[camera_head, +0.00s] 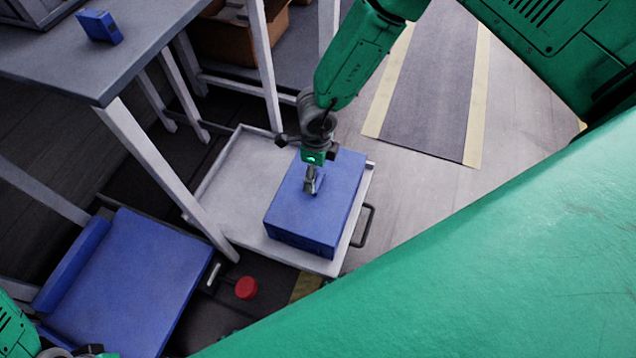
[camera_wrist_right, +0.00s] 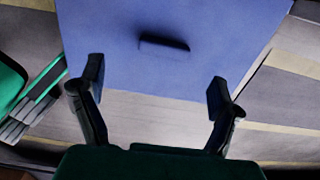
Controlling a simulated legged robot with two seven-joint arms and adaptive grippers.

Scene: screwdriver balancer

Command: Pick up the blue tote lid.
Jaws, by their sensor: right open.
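The blue tote lid (camera_head: 334,185) is the flat top of a blue box on a pale cart. My right gripper (camera_head: 312,187) is over the lid, hiding the handle in the head view. In the wrist view my right gripper (camera_wrist_right: 157,90) is open, its fingers wide apart and nothing between them. The handle shows beyond the fingertips. Only a dark bit of my left gripper (camera_head: 78,352) shows at the bottom left edge; its fingers are cut off.
The pale cart (camera_head: 238,178) has a dark handle (camera_head: 363,226) at its right. A grey table (camera_head: 90,55) with a small blue object (camera_head: 100,26) stands upper left. A blue platform (camera_head: 135,275) and a red round object (camera_head: 246,288) are lower left. Floor right of the cart is clear.

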